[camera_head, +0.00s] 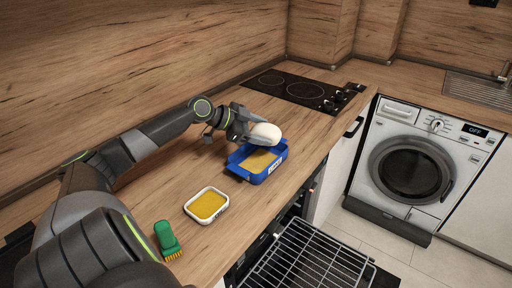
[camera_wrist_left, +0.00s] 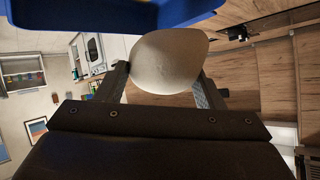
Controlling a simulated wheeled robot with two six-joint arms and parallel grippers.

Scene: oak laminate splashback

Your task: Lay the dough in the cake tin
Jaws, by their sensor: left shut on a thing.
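The dough (camera_head: 265,133) is a smooth off-white rounded lump. My left gripper (camera_head: 247,131) is shut on it and holds it over the back part of the blue cake tin (camera_head: 262,177). The tin stands on the wooden counter, with a yellowish layer on its floor. In the left wrist view the dough (camera_wrist_left: 169,62) sits between the two fingers (camera_wrist_left: 162,84), and part of the blue tin (camera_wrist_left: 120,12) shows along the top edge. Whether the dough touches the tin is unclear. My right gripper is not in view.
A white dish with yellow contents (camera_head: 207,205) stands nearer on the counter, with a green brush (camera_head: 167,240) in front of it. A black hob (camera_head: 303,90) lies behind the tin. An oven rack (camera_head: 305,260) sticks out below the counter edge.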

